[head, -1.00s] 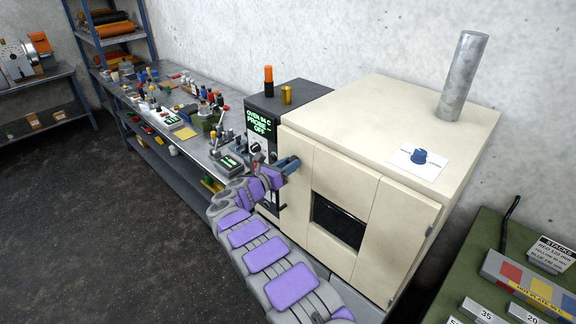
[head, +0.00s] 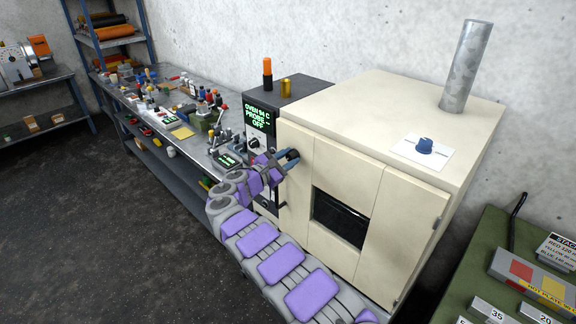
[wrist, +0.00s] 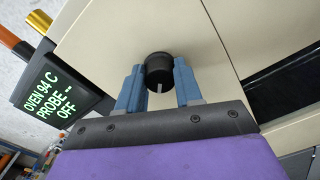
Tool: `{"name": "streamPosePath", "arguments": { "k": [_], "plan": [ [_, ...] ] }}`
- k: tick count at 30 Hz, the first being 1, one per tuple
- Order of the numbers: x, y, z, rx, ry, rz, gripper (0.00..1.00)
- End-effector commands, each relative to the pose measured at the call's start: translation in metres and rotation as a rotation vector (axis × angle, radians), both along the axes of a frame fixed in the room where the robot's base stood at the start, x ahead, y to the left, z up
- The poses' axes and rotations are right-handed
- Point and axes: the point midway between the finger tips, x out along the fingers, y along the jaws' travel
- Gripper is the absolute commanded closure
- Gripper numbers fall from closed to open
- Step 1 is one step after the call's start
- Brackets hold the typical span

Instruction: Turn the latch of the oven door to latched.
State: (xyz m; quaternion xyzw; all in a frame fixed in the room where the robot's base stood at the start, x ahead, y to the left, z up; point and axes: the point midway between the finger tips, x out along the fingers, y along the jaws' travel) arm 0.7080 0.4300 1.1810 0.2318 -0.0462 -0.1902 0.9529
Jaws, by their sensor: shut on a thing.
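The oven (head: 340,180) is a large cream cabinet with a dark window in its door (head: 297,190). The latch is a round black knob (wrist: 159,70) with a white mark on the door's left part. In the wrist view the mark points down toward my gripper. My gripper (wrist: 160,76) has two blue fingers, one on each side of the knob, and is shut on it. In the head view my gripper (head: 290,158) is at the upper left of the oven front, and the knob shows as a small dark spot between the fingers.
A crowded workbench (head: 190,135) stands left of the oven. A green table (head: 492,250) with numbered blocks is at the right. The dark floor (head: 100,230) at the left is clear.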

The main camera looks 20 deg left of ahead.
Motion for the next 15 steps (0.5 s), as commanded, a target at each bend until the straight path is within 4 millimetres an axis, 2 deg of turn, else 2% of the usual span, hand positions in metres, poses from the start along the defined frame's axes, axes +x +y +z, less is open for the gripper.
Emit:
{"name": "streamPosePath", "arguments": {
  "k": [15],
  "plan": [
    [-0.0012, 0.0014, -0.0053, 0.447, -0.183, 0.007, 0.95]
  ]
}}
